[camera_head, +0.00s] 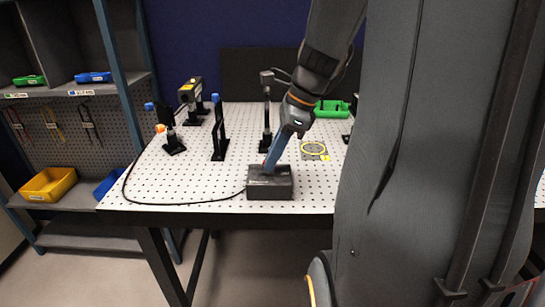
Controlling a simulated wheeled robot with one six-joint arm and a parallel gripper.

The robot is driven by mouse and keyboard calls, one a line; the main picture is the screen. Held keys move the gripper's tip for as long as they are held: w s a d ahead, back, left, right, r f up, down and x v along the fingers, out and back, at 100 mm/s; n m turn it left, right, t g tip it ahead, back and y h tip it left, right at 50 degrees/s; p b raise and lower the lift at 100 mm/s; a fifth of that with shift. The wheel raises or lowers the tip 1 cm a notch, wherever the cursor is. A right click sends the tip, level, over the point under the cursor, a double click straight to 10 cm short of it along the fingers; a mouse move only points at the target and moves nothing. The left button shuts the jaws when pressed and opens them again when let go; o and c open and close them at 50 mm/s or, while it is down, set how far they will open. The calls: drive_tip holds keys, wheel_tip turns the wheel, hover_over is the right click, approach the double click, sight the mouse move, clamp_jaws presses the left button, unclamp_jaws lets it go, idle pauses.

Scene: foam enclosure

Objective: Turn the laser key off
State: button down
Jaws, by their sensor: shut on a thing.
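A dark box (270,188) sits at the front edge of the white perforated table, with a black cable leaving its left side. My gripper (269,167) comes down from the upper right, tilted, with its blue-grey fingers shut at the top of the box, toward its back. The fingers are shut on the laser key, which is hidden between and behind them. A small red spot shows beside the fingertips. The key's angle cannot be seen.
Black optic mounts (220,135) stand behind and left of the box, with a laser-like unit (191,95) farther back. A green case (332,108) is behind my arm. Shelves with a yellow bin (48,184) stand left.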

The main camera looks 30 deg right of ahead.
drive_tip(key=n+p, duration=0.2)
drive_tip(key=n+g+y+p, duration=0.1)
drive_tip(key=n+p, duration=0.1)
drive_tip(key=p, duration=0.1)
drive_tip(key=shift+w+r+n+g, duration=0.15)
drive_tip(key=shift+n+g, duration=0.15)
drive_tip(key=n+g+p, duration=0.1)
drive_tip(key=n+p, duration=0.3)
drive_tip(key=shift+w+n+g, duration=0.15)
drive_tip(key=shift+n+g, duration=0.15)
drive_tip(key=shift+g, duration=0.1)
drive_tip(key=n+p, duration=0.1)
drive_tip(key=n, duration=0.1)
drive_tip(key=n+g+p, duration=0.1)
drive_tip(key=n, duration=0.1)
drive_tip(key=shift+w+g+h+p, duration=0.15)
drive_tip(key=shift+g+h+p, duration=0.15)
drive_tip(key=shift+h+p, duration=0.1)
drive_tip(key=shift+w+a+n+g+h+p, duration=0.1)
drive_tip(key=shift+n+g+h+p, duration=0.3)
drive_tip(key=shift+n, duration=0.8)
drive_tip(key=shift+w+n+g+h+p, duration=0.15)
drive_tip(key=shift+n+p, duration=0.3)
drive_tip(key=shift+n, duration=0.75)
drive_tip(key=shift+s, duration=0.1)
drive_tip(key=c, duration=1.9)
unclamp_jaws()
